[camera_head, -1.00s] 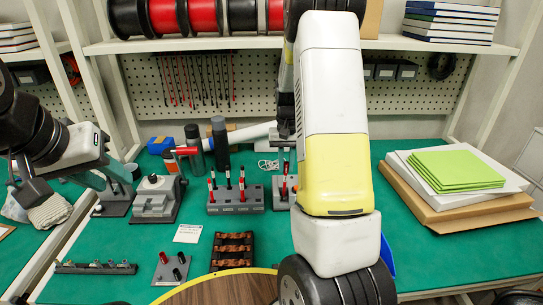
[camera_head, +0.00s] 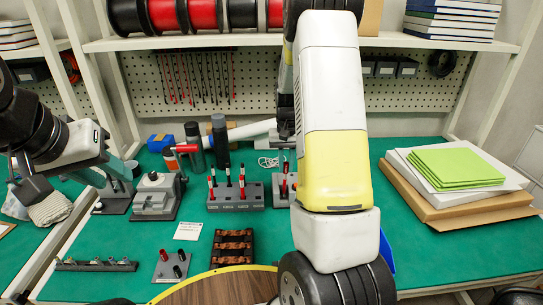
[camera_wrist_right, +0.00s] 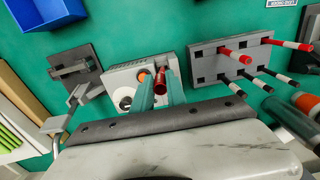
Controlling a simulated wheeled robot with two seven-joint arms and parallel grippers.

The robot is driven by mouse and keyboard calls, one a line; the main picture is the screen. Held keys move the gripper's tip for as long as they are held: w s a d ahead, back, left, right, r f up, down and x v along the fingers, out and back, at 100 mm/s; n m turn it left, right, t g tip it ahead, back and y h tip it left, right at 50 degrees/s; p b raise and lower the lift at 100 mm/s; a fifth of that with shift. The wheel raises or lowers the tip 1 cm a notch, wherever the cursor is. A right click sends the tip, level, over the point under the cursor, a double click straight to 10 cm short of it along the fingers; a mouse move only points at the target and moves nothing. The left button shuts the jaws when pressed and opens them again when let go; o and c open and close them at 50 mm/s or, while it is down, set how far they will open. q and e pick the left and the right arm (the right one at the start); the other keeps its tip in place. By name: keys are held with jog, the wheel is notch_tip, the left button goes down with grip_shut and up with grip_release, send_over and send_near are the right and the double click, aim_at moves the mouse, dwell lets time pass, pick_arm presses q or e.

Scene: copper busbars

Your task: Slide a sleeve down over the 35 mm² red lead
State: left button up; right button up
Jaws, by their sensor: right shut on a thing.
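My right gripper (camera_wrist_right: 160,92) shows in the wrist view with two teal fingers shut on a short dark-red tube, apparently a sleeve (camera_wrist_right: 160,78). It is over a light grey block (camera_wrist_right: 118,76); whether the tube touches a lead is hidden. A grey rack (camera_wrist_right: 207,62) beside it holds several red and black leads with white bands, including a red lead (camera_wrist_right: 236,56). The rack (camera_head: 236,203) also stands mid-table in the head view. My right arm hides its own gripper there. My left gripper (camera_head: 103,174) is at the left, fingers apart and empty.
A grey fixture (camera_head: 155,200) stands left of the rack. A copper-barred dark block (camera_head: 232,248) and a small block with red and black pegs (camera_head: 172,268) lie in front. Cardboard and green sheets (camera_head: 457,167) lie at right. A lever device (camera_wrist_right: 75,70) is near my right gripper.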

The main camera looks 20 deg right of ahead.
jog(key=shift+f, duration=0.15)
dwell(0.4)
jog(key=o, duration=0.8)
jog(key=shift+r, duration=1.55)
notch_tip(320, 180, up, 11)
dwell(0.5)
